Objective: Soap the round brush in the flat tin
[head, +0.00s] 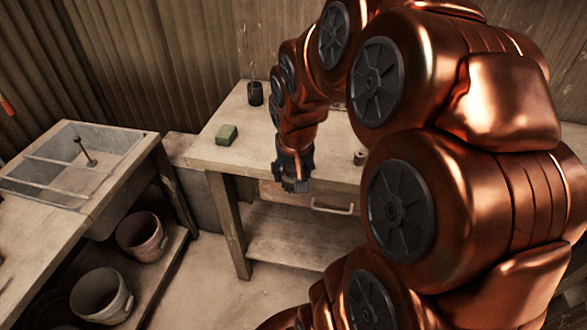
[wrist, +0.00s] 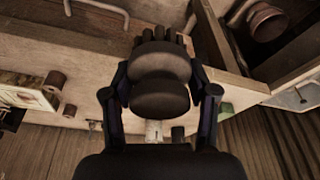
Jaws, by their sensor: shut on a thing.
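My gripper (head: 292,182) hangs fingers down at the front edge of the back bench in the head view. In the wrist view my gripper (wrist: 161,85) is shut on a dark, round, knob-like thing, apparently the round brush (wrist: 160,98). Short dark tufts show at its far end. In the head view the brush is too dark and small to tell from the fingers. I cannot identify the flat tin for certain; my arm covers the right part of the bench in the head view. A pale flat box (wrist: 28,96) lies on the bench in the wrist view.
The back bench (head: 190,152) bears a green block (head: 226,135), a dark cup (head: 255,93) and a small roll (head: 360,157). A drawer handle (head: 332,208) juts out below its top. At left are a sink (head: 72,160) and two buckets (head: 141,236) (head: 101,296) underneath.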

